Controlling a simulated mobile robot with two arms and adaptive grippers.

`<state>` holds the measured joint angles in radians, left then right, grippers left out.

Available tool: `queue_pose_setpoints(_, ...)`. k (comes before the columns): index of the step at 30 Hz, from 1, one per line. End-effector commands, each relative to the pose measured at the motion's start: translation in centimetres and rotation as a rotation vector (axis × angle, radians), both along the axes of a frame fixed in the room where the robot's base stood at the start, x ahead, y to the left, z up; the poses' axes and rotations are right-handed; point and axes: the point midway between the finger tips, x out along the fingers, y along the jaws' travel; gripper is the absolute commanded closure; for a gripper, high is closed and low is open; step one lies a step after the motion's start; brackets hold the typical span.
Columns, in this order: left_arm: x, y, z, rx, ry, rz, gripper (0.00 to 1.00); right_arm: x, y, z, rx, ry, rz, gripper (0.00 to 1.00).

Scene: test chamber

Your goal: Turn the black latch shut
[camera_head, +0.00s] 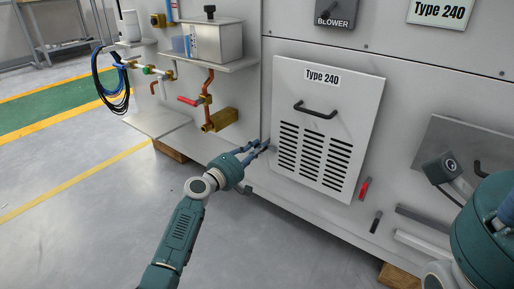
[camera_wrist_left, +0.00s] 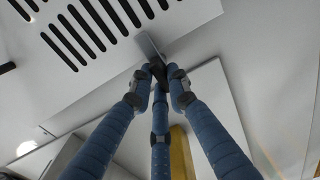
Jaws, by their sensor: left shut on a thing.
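The black latch (camera_wrist_left: 158,70) shows in the left wrist view as a small dark piece between my fingertips, beside a thin grey metal tab (camera_wrist_left: 150,46). My left gripper (camera_wrist_left: 160,78) is shut on it, with three blue fingers closed around it. In the head view my left gripper (camera_head: 264,146) is at the left edge of the white slotted Type 240 panel (camera_head: 360,105), and its fingers hide the latch. My right arm is at the right edge of the head view; only a blue part of its gripper (camera_head: 507,206) shows, and its fingertips are out of frame.
The panel has a black handle (camera_head: 315,110). A red lever (camera_head: 364,188) and a small black piece (camera_head: 376,222) are at its lower right. Brass pipes with a red valve handle (camera_head: 188,101) and a metal tank (camera_head: 218,40) stand to the left. The floor at lower left is clear.

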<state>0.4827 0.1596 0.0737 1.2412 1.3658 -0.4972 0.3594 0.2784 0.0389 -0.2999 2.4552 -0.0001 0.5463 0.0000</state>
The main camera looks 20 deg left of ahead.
Motion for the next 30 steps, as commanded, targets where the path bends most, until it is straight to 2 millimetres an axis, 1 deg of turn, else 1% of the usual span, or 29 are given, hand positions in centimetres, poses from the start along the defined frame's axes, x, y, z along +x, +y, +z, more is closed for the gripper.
queue_pose_setpoints(13, 0.0, 0.2, -0.1, -0.011, 0.005, 0.003, 1.0, 0.0, 0.0, -0.1, 0.0, 0.007, 0.0, 0.6)
queue_pose_setpoints(14, 0.0, 0.2, -0.1, -0.01, 0.005, 0.003, 0.78, 0.0, 0.0, -0.1, 0.0, 0.007, 0.0, 0.6)
queue_pose_setpoints(15, 0.0, 0.2, -0.1, -0.01, 0.005, 0.003, 0.7, 0.0, 0.0, -0.1, -0.001, 0.006, 0.0, 0.6)
queue_pose_setpoints(16, 0.0, 0.2, -0.1, -0.01, 0.005, 0.003, 0.65, -0.1, 0.0, -0.1, -0.001, 0.005, 0.001, 0.6)
queue_pose_setpoints(26, -0.2, 0.1, -0.1, -0.008, 0.003, 0.001, 0.65, -0.2, 0.0, 0.1, -0.003, -0.002, -0.001, 0.6)
queue_pose_setpoints(30, -1.5, 0.7, -0.2, -0.006, 0.004, 0.002, 0.65, -0.1, 0.0, 0.1, -0.003, 0.0, -0.001, 0.6)
